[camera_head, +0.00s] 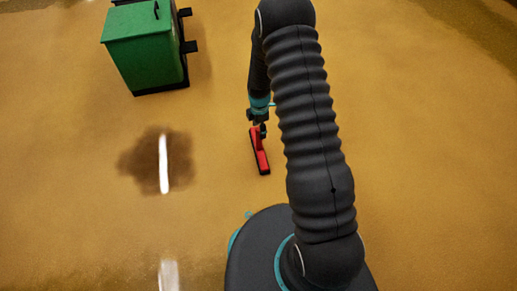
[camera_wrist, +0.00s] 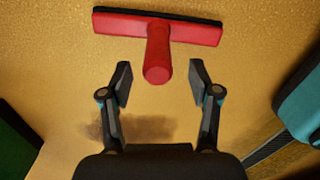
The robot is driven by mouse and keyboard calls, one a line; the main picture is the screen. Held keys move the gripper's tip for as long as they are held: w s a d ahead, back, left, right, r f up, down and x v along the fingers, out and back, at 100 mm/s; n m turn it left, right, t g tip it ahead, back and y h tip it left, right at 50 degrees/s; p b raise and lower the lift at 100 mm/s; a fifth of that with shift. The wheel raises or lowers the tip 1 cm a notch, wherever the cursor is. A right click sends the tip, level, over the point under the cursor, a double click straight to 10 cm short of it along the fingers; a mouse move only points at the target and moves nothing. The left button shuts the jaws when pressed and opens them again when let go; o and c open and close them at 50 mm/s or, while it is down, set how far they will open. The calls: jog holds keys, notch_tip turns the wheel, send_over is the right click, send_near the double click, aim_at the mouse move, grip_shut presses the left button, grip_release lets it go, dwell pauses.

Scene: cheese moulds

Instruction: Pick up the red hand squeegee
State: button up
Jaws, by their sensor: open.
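The red hand squeegee (camera_wrist: 158,55) lies in the upper middle of the wrist view, its wide head with a black edge across the top and its short handle pointing toward my gripper. My gripper (camera_wrist: 161,84) is open, with one finger on each side of the handle's line. The handle's end sits around the level of the fingertips, and no contact shows. In the head view the squeegee (camera_head: 261,156) is on the tan floor just below my gripper (camera_head: 260,130), which hides part of its handle.
A green bin (camera_head: 146,57) with a black base stands at the upper left of the head view. A dark wet patch (camera_head: 140,160) with a bright light reflection lies on the floor left of the squeegee. The floor around the squeegee is otherwise clear.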

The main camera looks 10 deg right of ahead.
aim_at(259, 141)
notch_tip(259, 141, down, 5)
jog(key=shift+w+a+f+b, duration=0.1)
jog(key=shift+a+b, duration=0.05)
jog(key=shift+b, duration=0.2)
grip_shut()
